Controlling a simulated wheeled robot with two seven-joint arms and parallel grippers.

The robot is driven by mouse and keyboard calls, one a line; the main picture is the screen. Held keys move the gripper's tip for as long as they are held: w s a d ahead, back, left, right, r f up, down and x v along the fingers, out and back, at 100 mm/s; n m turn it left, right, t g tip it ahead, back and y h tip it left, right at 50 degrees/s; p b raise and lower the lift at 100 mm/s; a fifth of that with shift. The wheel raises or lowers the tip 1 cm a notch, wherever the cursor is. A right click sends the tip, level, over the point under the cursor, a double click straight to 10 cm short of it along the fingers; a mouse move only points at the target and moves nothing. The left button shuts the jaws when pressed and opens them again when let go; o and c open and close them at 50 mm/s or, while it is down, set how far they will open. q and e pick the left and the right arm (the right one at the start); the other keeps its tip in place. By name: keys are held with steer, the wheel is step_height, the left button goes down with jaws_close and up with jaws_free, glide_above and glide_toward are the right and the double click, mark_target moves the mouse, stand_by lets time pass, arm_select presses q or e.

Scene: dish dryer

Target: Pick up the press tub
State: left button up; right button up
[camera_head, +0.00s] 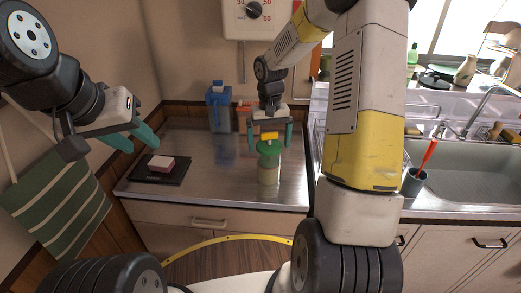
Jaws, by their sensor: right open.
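The press tub (268,172) stands upright on the metal counter, a pale bottle with a green lid and a yellow top. My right gripper (269,136) points down over it, with its teal fingers open on either side of the yellow top. A gap shows between the fingers and the top, and I cannot tell how they line up in depth. My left gripper (142,142) is at the left, well away from the tub, with its teal fingers apart and nothing between them.
A black tray (146,178) with a pink and white block (161,164) lies on the counter's left side. A blue container (219,108) and a red item (243,116) stand at the back. The sink (470,165) and a dark cup (413,183) are right. Bare counter surrounds the tub's left side.

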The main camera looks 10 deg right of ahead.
steer(key=c, duration=2)
steer(key=shift+r, duration=0.1)
steer(key=shift+c, duration=0.2)
